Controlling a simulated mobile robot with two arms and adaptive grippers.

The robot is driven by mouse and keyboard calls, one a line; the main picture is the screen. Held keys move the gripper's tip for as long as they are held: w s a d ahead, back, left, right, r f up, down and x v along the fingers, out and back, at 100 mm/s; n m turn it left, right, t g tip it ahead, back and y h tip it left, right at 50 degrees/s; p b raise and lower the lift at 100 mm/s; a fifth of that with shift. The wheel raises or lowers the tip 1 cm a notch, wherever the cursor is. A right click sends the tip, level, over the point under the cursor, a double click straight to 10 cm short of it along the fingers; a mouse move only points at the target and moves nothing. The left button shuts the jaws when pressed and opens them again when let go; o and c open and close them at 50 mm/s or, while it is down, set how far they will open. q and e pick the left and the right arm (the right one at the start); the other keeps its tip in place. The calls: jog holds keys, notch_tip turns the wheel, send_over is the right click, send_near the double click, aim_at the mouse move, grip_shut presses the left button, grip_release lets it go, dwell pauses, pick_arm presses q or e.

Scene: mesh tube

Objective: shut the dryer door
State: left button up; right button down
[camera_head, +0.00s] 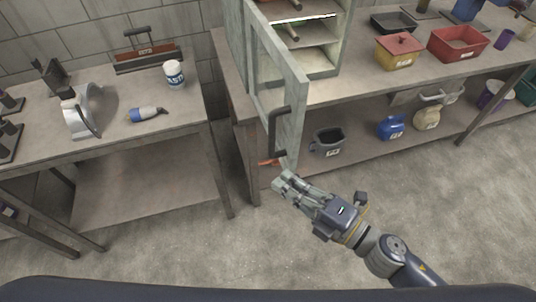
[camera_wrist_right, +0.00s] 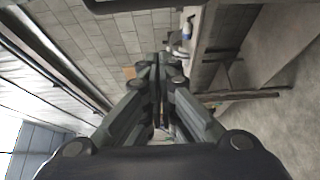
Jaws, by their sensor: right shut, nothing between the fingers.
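The dryer (camera_head: 317,62) is a pale cabinet with inner shelves on the right-hand bench. Its framed door (camera_head: 291,71) stands open and swung out toward me, with a dark bar handle (camera_head: 273,130) on its lower part. My right gripper (camera_head: 281,180) is just below the door's lower edge and the handle in the head view; whether it touches the door I cannot tell. In the right wrist view its fingers (camera_wrist_right: 159,62) are shut together with nothing between them. My left gripper is not in view.
The left table (camera_head: 180,112) holds a white jar (camera_head: 174,74), a bottle (camera_head: 148,114) and tools. The right bench carries a yellow box (camera_head: 398,52) and a red bin (camera_head: 458,44). A dark jug (camera_head: 327,141) stands on its lower shelf. The floor in front is clear.

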jog(key=p+x, duration=0.4)
jog(key=x, duration=0.6)
jog(key=d, duration=0.1)
jog(key=w+d, duration=0.1)
jog(key=d, duration=0.1)
jog(key=shift+w+d+r+p, duration=0.1)
jog(key=shift+w+r+p, duration=0.05)
jog(key=shift+w+p, duration=0.25)
jog(key=shift+d, duration=0.1)
